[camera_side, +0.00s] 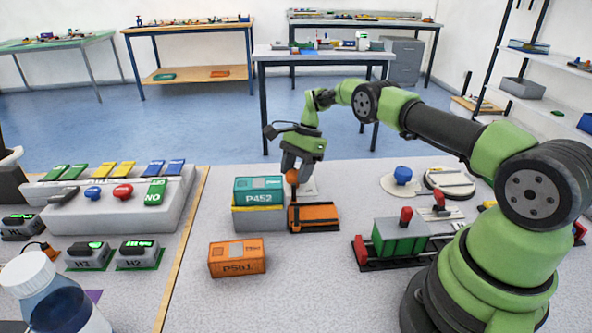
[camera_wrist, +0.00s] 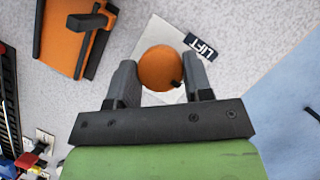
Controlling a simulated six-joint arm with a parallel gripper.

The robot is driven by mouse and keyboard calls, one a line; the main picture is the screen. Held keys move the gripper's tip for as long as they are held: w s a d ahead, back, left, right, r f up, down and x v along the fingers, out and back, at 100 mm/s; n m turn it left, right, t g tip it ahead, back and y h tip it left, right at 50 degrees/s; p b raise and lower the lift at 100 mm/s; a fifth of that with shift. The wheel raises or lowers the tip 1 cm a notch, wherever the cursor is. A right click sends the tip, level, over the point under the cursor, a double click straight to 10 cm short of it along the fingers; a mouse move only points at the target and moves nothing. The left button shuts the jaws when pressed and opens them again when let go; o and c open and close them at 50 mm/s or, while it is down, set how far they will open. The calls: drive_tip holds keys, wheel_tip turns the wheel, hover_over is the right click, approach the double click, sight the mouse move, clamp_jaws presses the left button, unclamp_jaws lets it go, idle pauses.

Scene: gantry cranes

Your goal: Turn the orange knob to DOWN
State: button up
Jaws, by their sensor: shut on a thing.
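The round orange knob (camera_wrist: 158,66) sits between the two fingers of my gripper (camera_wrist: 160,70) in the wrist view. The fingers are shut on it, one at each side. A small dark mark shows on the knob's lower right side. The knob sits over a pale plate (camera_wrist: 163,30), with a dark LIFT label (camera_wrist: 200,46) at its upper right. No DOWN label can be read. In the side view my gripper (camera_side: 291,170) points down, with the orange knob (camera_side: 292,177) at its fingertips, behind an orange block with a dark bar (camera_side: 316,214).
A teal P452 block (camera_side: 258,190) sits on a stack just left of the knob. An orange P561 block (camera_side: 237,257) lies nearer. A green wagon (camera_side: 400,238) and a blue knob (camera_side: 402,175) stand to the right. A button console (camera_side: 115,205) is at left.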

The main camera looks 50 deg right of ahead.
drive_tip(key=shift+n, duration=0.4)
idle(0.5)
drive_tip(key=o, duration=0.9)
drive_tip(key=r, duration=0.5)
drive_tip(key=d+r, duration=0.1)
drive_tip(key=r, duration=0.2)
drive_tip(key=shift+r, duration=0.9)
